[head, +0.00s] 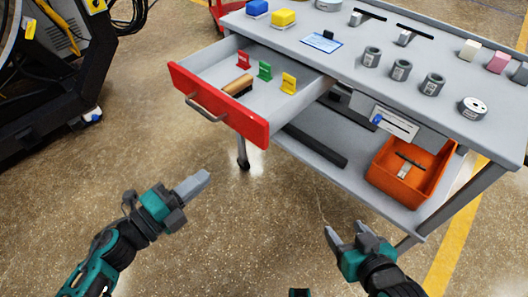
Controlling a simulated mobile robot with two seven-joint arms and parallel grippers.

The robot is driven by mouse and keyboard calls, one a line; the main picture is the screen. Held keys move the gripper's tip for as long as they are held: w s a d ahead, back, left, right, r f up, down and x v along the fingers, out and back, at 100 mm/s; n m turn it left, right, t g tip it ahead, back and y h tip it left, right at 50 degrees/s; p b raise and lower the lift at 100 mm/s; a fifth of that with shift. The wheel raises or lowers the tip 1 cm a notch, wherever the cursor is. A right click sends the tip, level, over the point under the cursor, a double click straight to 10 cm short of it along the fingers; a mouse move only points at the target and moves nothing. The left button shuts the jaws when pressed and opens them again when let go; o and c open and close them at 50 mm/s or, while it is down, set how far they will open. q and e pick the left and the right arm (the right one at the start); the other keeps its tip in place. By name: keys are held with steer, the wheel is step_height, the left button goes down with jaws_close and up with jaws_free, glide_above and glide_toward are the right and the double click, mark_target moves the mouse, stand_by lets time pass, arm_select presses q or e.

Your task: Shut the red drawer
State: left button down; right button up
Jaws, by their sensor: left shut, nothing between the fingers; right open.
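The red drawer (217,107) stands pulled out from the left part of the grey workbench (430,117). Its red front carries a grey bar handle (206,107). Inside lie a brush with a wooden back (238,85) and small red, green and yellow pieces (264,71). My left gripper (193,186) is shut and empty, in front of and below the drawer front, apart from it. My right gripper (348,236) is open and empty, in front of the bench's lower shelf, to the right of the drawer.
An orange bin (408,172) sits on the lower shelf. Grey cylinders (401,70) and several small blocks stand on the bench top. A bench leg on a caster (243,153) is below the drawer. Dark machinery (50,75) stands at the left. The floor before the drawer is clear.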

mark_target(255, 136)
arm_select(q)
steer(key=x, duration=1.3)
steer(key=shift+w+d, duration=0.2)
steer(key=shift+w, duration=0.15)
arm_select(e)
steer(key=shift+w, duration=0.1)
steer(key=shift+r, duration=0.2)
